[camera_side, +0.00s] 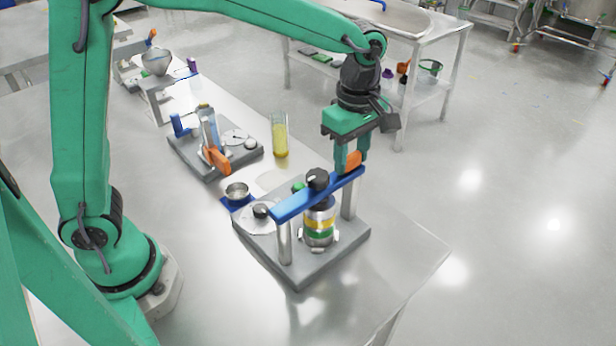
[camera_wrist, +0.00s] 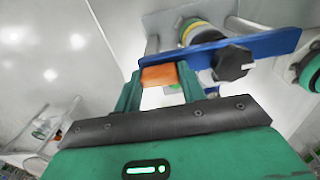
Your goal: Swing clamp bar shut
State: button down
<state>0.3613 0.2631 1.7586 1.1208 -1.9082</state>
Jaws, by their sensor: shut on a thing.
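The blue clamp bar (camera_side: 292,202) lies across the top of two metal posts on a grey base plate (camera_side: 300,272). A black knob (camera_side: 317,179) sits on the bar. A jar-like stack with yellow and green bands (camera_side: 319,222) stands under the bar between the posts. My gripper (camera_side: 350,163) is at the bar's far right end, shut on its orange handle (camera_side: 354,160). In the wrist view the orange handle (camera_wrist: 160,76) is between my two green fingers, and the blue bar (camera_wrist: 220,48) runs off to the right with its black knob (camera_wrist: 234,62).
A second grey fixture (camera_side: 187,156) with an orange-tipped lever stands to the left behind. A clear cylinder with yellow contents (camera_side: 280,140) stands between the fixtures. A small metal cup (camera_side: 237,191) is on a blue pad. The table's right front area (camera_side: 400,262) is clear.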

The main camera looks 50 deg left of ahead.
jog(key=shift+a+r, duration=0.1)
jog(key=shift+a, duration=0.25)
jog(key=c, duration=0.8)
grip_release()
jog(key=shift+c, duration=0.2)
jog(key=shift+r, duration=3.85)
